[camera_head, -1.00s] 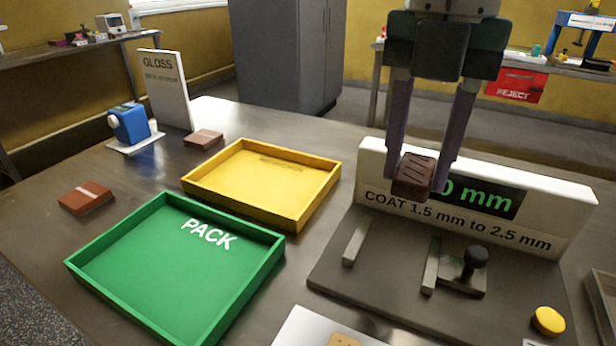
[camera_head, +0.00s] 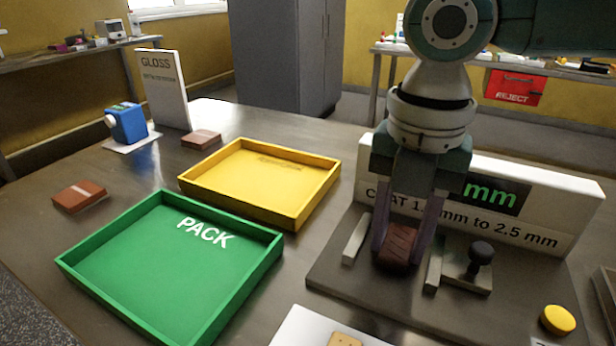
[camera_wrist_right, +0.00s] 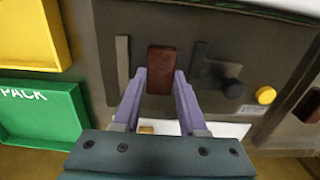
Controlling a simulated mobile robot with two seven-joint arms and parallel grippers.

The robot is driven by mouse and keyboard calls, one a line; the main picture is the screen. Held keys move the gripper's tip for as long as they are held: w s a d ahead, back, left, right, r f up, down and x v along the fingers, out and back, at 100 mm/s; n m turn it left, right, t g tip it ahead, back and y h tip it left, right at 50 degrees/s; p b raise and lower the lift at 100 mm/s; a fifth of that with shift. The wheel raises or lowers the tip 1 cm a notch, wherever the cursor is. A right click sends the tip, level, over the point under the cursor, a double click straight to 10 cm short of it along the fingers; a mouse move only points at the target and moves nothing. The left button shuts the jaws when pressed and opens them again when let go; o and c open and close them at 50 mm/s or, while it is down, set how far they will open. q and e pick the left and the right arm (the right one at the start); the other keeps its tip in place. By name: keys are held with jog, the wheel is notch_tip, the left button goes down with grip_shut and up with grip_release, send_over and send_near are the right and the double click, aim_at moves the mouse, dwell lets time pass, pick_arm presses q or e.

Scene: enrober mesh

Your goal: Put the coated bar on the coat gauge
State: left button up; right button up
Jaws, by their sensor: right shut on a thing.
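The coated bar is a dark brown block (camera_head: 395,246) with ridges on top. My right gripper (camera_head: 402,240) is shut on it, fingers pointing down, low over the coat gauge. The coat gauge is a dark plate (camera_head: 340,272) with two pale rails and a black knob, in front of a white display board. The bar is between the two rails; I cannot tell whether it touches the plate. In the right wrist view the bar (camera_wrist_right: 161,70) shows between the fingertips, with the gauge plate (camera_wrist_right: 110,75) around it. My left gripper is not in view.
A green PACK tray (camera_head: 140,268) and a yellow tray (camera_head: 250,185) are left of the gauge. Two brown bars (camera_head: 79,196) lie on the table further left. A yellow button (camera_head: 557,320) is at the gauge's right front. A GLOSS board (camera_head: 164,90) stands at the back.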

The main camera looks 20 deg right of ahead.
aim_at(397, 244)
jog(key=o, duration=0.7)
jog(key=shift+r, duration=0.35)
notch_tip(397, 244, up, 12)
jog(key=p, duration=0.2)
jog(key=shift+f, duration=0.25)
